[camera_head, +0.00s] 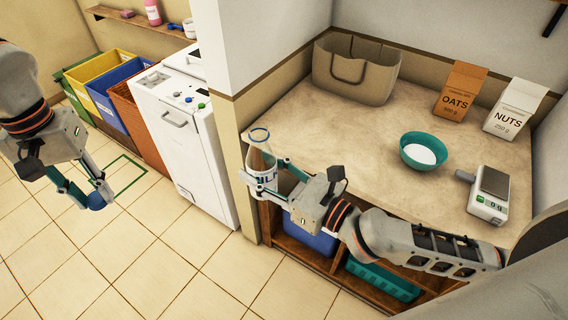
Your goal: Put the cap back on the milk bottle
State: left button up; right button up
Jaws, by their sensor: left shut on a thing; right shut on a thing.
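My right gripper (262,183) is shut on the milk bottle (262,159), a clear bottle with blue lettering. It holds the bottle roughly upright at the left front corner of the counter. I cannot tell whether the bottle's base touches anything. The bottle's mouth faces up, and no cap shows clearly on it. My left gripper (100,193) is shut on a small, round blue cap (96,202) above the tiled floor at the left. The cap is well apart from the bottle. The fingers hide part of the cap and the lower bottle.
A white machine (180,130) and coloured bins (105,75) stand behind. Open floor lies between my grippers.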

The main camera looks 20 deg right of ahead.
jog(key=shift+a+r+n+g+y, duration=0.1)
jog(key=shift+a+n+g+y, duration=0.35)
jog(key=shift+a, duration=0.4)
pick_arm(q)
jog(key=shift+d, duration=0.1)
jog(key=w+d+r+n, duration=0.1)
jog(key=w+d+r, duration=0.1)
jog(key=d+r, duration=0.35)
jog(key=w+d+r+n, duration=0.1)
jog(key=w+d+r, duration=0.15)
jog(key=d, duration=0.65)
jog(key=s+d+r+n, duration=0.1)
jog(key=d+r, duration=0.3)
jog(key=d, duration=0.4)
jog(key=s+d+r, duration=0.3)
jog(key=d+r, duration=0.1)
jog(key=d, duration=0.4)
jog(key=shift+d+r+n, duration=0.2)
jog(key=shift+n, duration=0.2)
jog(key=shift+f, duration=0.15)
jog(key=shift+f, duration=1.9)
